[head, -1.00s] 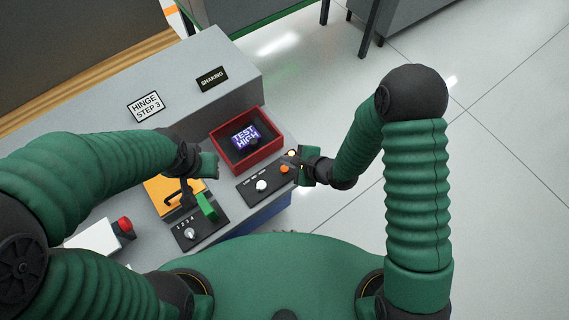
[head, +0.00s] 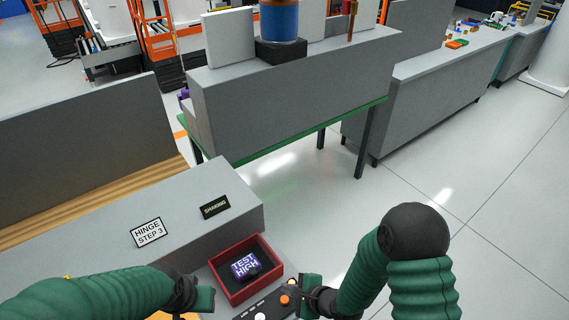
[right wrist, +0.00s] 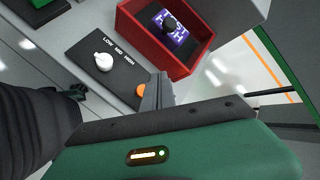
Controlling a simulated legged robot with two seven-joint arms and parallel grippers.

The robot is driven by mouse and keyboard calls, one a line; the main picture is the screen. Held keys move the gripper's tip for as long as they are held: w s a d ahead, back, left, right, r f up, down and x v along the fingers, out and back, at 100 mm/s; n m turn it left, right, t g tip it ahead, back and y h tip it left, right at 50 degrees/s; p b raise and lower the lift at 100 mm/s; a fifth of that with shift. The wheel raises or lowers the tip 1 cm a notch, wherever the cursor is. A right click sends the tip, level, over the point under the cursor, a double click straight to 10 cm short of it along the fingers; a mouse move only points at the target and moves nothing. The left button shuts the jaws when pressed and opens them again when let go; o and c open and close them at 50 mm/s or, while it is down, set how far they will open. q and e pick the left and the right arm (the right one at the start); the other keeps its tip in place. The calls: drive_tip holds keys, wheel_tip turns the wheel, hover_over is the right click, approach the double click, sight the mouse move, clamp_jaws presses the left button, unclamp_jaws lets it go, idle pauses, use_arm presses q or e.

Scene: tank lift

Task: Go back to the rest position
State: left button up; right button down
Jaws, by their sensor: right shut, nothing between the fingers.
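My right gripper (head: 303,293) is shut and empty, beside the orange button (head: 285,300) on the black control panel. In the right wrist view its grey fingertips (right wrist: 155,92) are close to the orange button (right wrist: 143,90); I cannot tell whether they touch it. My left gripper (head: 203,298) hangs over the bench, left of the red tray (head: 227,289), near the bottom of the head view. Its fingers are too small and partly hidden to tell open from shut. Both arms are stretched forward over the bench.
A white knob (right wrist: 103,62) sits on the panel. A raised grey ledge (head: 190,205) carries "HINGE STEP 3" and "SHAKING" signs. Floor right of the bench is clear; a green-topped table (head: 290,134) stands beyond.

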drive_tip(key=d+r+n+g+h, duration=0.1)
drive_tip(key=d+r+n+h, duration=0.3)
drive_tip(key=d, duration=0.3)
drive_tip(key=d+r+n+h, duration=0.1)
drive_tip(key=d+r+n, duration=0.3)
drive_tip(key=d+n, duration=0.15)
drive_tip(key=s+d+r+n+g, duration=0.1)
drive_tip(key=s+d+r+n, duration=0.2)
drive_tip(key=s+n, duration=0.1)
drive_tip(key=s+d+r+n+g+h, duration=0.1)
drive_tip(key=s+d+r+n, duration=0.2)
drive_tip(key=s, duration=0.3)
drive_tip(key=shift+s+r+n+g+h, duration=0.15)
drive_tip(key=shift+s+n+g+h, duration=0.15)
drive_tip(key=shift+n, duration=0.05)
